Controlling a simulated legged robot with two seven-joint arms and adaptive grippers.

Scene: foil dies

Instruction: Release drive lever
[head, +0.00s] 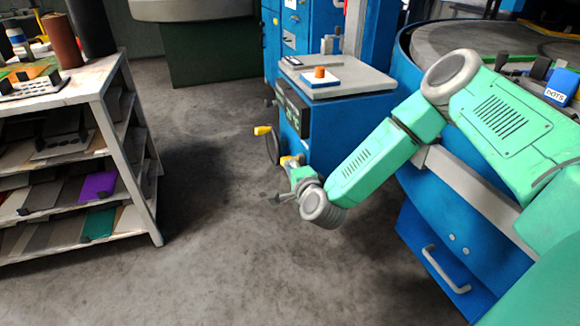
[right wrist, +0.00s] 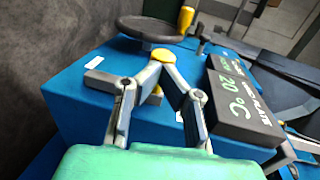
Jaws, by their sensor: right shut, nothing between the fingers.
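In the head view a yellow knob (head: 287,160) shows below the handwheel, and the bar is hidden there. My right gripper (right wrist: 164,74) is shut and empty. Its fingertips meet at the near side of the knob; I cannot tell whether they touch it. In the head view the right gripper (head: 291,167) is at the machine's lower left side, partly hidden by my wrist. My left gripper is not in view.
A dark handwheel (right wrist: 150,28) with a yellow handle (right wrist: 185,18) is just beyond the knob. A display box (right wrist: 240,105) reading 20 °C juts out at the right. A shelf rack (head: 150,190) stands at left. The floor between is clear.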

